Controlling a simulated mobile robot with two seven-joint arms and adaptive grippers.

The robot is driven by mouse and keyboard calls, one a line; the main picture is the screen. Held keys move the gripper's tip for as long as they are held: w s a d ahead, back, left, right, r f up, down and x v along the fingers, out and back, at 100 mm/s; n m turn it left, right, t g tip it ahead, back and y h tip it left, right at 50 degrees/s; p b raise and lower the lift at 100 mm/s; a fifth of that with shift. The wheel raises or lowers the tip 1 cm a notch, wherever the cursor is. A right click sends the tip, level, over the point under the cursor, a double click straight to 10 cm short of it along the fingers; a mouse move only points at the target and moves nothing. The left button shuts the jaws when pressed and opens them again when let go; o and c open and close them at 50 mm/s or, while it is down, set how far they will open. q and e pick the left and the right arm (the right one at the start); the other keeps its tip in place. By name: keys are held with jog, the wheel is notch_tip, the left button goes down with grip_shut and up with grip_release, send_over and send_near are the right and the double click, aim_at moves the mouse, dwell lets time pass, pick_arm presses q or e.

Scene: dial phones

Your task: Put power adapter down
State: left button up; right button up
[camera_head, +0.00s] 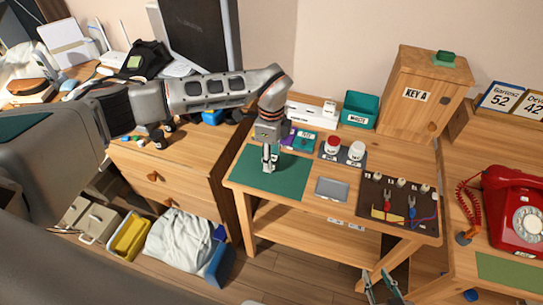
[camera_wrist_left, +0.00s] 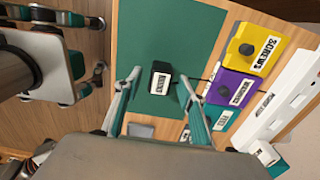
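The power adapter (camera_wrist_left: 160,80) is a small black block with a white label on the green mat (camera_wrist_left: 190,30) in the left wrist view. My left gripper (camera_wrist_left: 158,76) is open, with a finger on each side of the adapter and a visible gap on both sides. In the head view my left gripper (camera_head: 270,166) points down over the green mat (camera_head: 290,182); the adapter is mostly hidden there. My right gripper (camera_head: 381,284) is at the bottom edge, in front of the table, with its fingers apart and nothing seen between them.
Yellow (camera_wrist_left: 252,48) and purple (camera_wrist_left: 231,87) labelled boxes stand beside the mat. The table also holds a grey tray (camera_head: 332,189), red and white jars (camera_head: 333,145), a dark tool board (camera_head: 384,207) and a wooden key box (camera_head: 422,95). A red phone (camera_head: 515,205) stands right.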

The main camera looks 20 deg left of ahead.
pick_arm(q)
notch_tip(320, 180, up, 12)
jog(key=b, duration=0.1)
jog(key=shift+r, duration=0.15)
dwell(0.6)
